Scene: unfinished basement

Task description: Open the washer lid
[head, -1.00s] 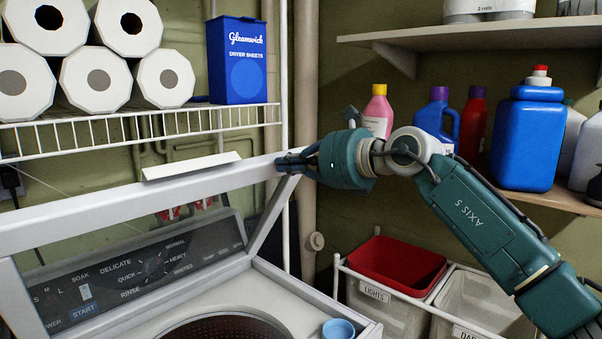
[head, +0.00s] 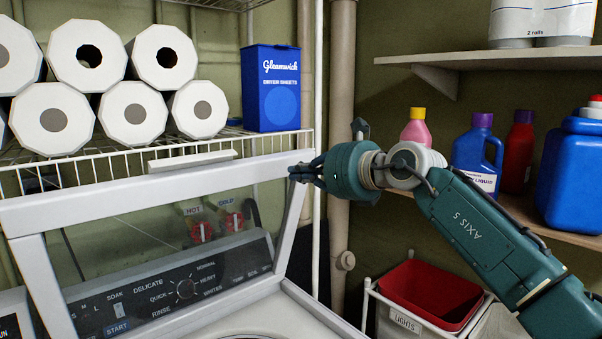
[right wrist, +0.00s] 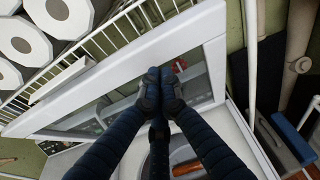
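The washer lid (head: 110,199) is a white frame with a clear window, raised and steeply tilted above the washer; it also shows in the right wrist view (right wrist: 205,33). Its pale handle strip (head: 192,160) is on the top edge. The control panel (head: 180,287) shows through the window. My right gripper (head: 298,172) is at the lid's upper right corner in the head view. In the right wrist view its dark fingertips (right wrist: 160,88) are together in front of the window, close to the frame, with nothing seen between them. Contact is hard to tell. My left gripper is not in view.
A wire shelf (head: 270,143) with paper rolls (head: 136,114) and a blue dryer sheets box (head: 272,88) is close behind the lid's top edge. Bottles stand on a right shelf (head: 525,208). A red-lined bin (head: 430,292) is below it.

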